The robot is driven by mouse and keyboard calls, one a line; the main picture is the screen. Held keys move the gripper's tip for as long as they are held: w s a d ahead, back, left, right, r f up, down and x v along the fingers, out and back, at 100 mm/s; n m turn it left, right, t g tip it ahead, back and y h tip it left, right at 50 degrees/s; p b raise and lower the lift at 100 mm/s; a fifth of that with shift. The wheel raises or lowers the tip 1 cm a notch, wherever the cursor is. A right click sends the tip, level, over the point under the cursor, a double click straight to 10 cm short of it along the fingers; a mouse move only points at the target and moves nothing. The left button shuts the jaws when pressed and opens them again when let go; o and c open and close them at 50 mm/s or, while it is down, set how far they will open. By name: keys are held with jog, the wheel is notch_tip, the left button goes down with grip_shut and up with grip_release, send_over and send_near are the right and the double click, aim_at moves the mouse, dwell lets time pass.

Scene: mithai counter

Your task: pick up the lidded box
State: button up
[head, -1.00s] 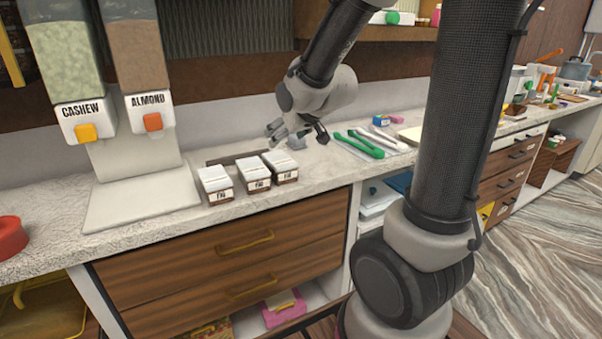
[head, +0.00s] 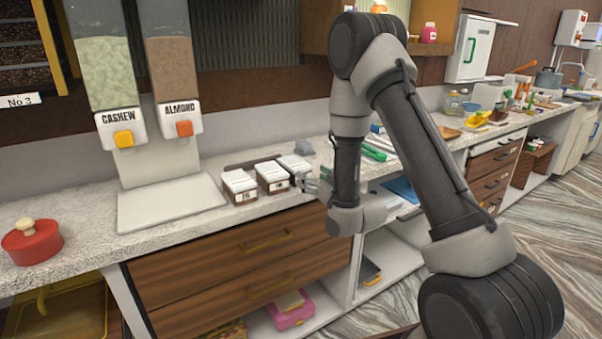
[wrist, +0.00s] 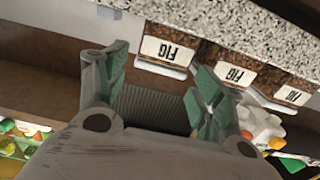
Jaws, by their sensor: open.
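Three small dark-brown boxes with white lids and white labels stand in a row near the counter's front edge: the left box (head: 239,186), the middle box (head: 271,177) and the right box (head: 295,166). In the wrist view their labels appear upside down, reading FIG on the nearer ones, including one box (wrist: 167,54) lying between the lines of my fingers. My gripper (head: 318,184) is open and empty, just right of the right box in the head view. In the wrist view its fingers (wrist: 158,62) point toward the row, apart from the boxes. My arm partly hides the gripper.
The cashew and almond dispensers (head: 149,130) stand left of the boxes, over a white base plate (head: 170,205). A red lidded pot (head: 32,243) is at far left. A small grey block (head: 303,147) and green tongs (head: 375,152) lie behind. Drawers (head: 235,255) are below the counter.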

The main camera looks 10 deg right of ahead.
aim_at(304, 172)
jog(key=shift+a+f, duration=0.1)
jog(key=shift+f, duration=0.15)
jog(key=shift+w+a, duration=0.1)
jog(key=shift+w, duration=0.2)
jog(key=x, duration=0.7)
jog(key=shift+r, duration=0.1)
jog(key=c, duration=1)
jog(key=shift+o, duration=0.2)
jog(key=shift+r, duration=0.15)
